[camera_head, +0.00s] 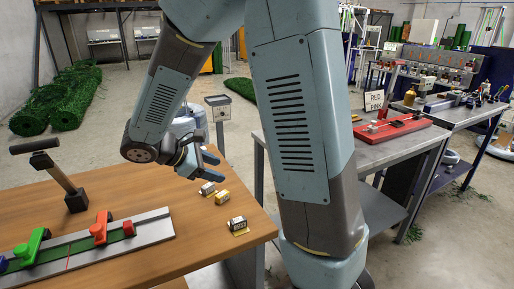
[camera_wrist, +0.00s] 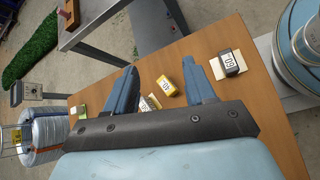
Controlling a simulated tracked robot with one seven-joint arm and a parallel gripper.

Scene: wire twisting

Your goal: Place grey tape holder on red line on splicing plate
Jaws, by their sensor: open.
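My gripper (camera_head: 209,166) is open and empty above the right part of the wooden table, with its fingers also in the wrist view (camera_wrist: 160,84). A dark grey labelled holder (camera_head: 238,224) sits near the table's right edge; in the wrist view it (camera_wrist: 231,63) lies outside the right finger. A yellow holder (camera_head: 221,198) shows between the fingertips in the wrist view (camera_wrist: 167,86). Another greyish labelled holder (camera_head: 207,188) is beside it, partly hidden by my gripper in the wrist view. The splicing plate (camera_head: 155,232) lies at left, with a red line (camera_head: 68,262) across its green strip.
Green (camera_head: 38,240) and red (camera_head: 101,228) clamps stand on the plate, with a blue one (camera_head: 4,263) at the picture's edge. A black-headed hammer-like tool (camera_head: 66,187) stands behind it. Wood between plate and holders is clear.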

